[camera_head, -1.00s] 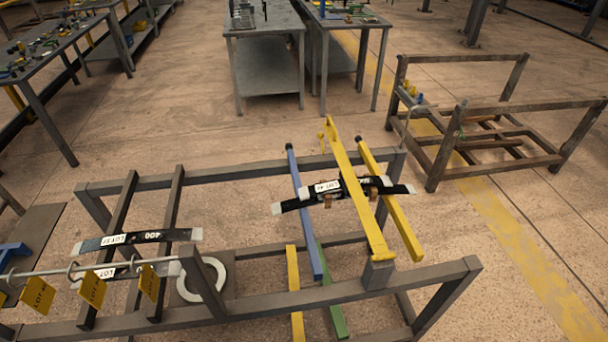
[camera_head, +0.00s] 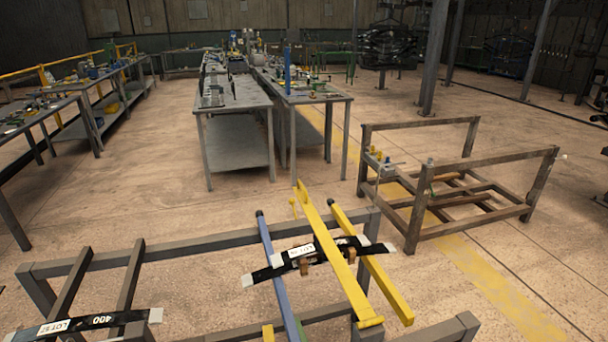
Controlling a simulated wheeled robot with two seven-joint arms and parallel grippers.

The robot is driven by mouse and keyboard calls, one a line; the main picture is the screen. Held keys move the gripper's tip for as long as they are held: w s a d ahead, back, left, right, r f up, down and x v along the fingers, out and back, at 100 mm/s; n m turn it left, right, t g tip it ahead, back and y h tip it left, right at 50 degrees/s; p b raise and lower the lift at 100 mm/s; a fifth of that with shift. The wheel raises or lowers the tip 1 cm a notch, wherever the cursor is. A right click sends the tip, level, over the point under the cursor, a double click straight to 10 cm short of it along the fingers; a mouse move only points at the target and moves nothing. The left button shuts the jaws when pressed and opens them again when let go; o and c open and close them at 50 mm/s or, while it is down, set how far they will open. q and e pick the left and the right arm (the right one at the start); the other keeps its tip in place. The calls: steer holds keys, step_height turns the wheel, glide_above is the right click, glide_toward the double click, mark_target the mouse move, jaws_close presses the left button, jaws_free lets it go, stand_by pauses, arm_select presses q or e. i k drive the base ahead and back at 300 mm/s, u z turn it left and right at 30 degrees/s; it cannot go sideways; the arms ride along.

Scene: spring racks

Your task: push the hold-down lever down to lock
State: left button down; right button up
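The likely hold-down lever is a long yellow bar (camera_head: 335,250) that slants across the right part of the near metal rack (camera_head: 200,240). Whether the lever touches the springs I cannot tell. Neither of my grippers is in view.
Another black spring (camera_head: 85,322) lies on the rack's left part. Grey worktables (camera_head: 238,100) with tools stand behind. Open floor lies between them and the rack.

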mark_target(291, 200)
steer(key=z, duration=2.25)
steer(key=i, duration=4.45)
steer(key=u, duration=4.4)
steer(key=i, duration=1.7)
steer(key=u, duration=0.05)
